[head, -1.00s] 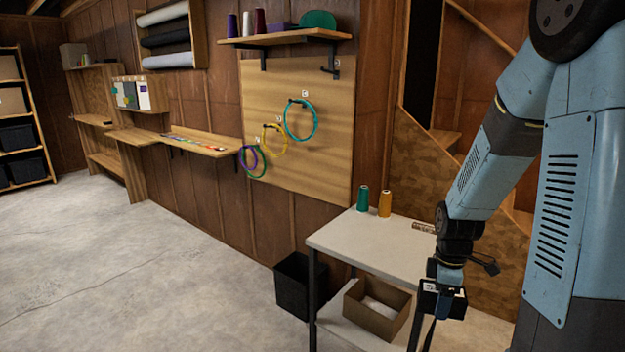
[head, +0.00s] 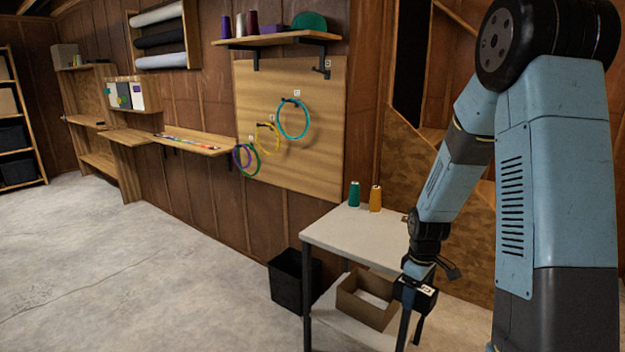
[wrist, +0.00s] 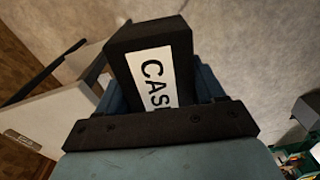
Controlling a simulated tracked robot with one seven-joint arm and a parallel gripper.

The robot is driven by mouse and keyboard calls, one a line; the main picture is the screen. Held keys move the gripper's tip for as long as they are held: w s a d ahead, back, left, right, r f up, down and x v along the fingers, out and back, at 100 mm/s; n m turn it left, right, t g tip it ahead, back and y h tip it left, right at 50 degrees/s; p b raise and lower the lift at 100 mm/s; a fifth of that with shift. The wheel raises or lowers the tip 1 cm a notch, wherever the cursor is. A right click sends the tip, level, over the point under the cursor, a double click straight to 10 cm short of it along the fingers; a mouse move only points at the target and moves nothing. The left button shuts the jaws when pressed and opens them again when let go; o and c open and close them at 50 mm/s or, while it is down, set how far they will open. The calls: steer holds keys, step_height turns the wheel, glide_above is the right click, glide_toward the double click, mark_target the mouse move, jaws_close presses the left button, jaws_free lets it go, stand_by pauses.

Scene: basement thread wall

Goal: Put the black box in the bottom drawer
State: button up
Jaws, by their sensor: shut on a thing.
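My gripper (head: 417,272) is shut on the black box (head: 407,293), in front of the white table's right side in the head view. In the wrist view the black box (wrist: 118,47) sits between my gripper's blue fingers. Its white label, reading "CAS" before it is cut off, faces the camera. The box is held off the floor. No bottom drawer can be clearly made out. A container with coloured contents (wrist: 296,156) is partly cut off at the wrist view's lower right; I cannot tell whether it is a drawer.
The white table (head: 345,232) carries a green and an orange thread cone. A cardboard box (head: 350,308) stands on its lower shelf, close to the held box. A black bin (head: 288,283) stands left of the table. The concrete floor (head: 150,285) at left is clear.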

steer(key=w+a+f+m, duration=0.4)
steer(key=w+f+m, duration=0.5)
steer(key=f, duration=0.3)
steer(key=shift+w+f, duration=0.3)
steer(key=shift+w, duration=0.3)
steer(key=shift+s, duration=0.15)
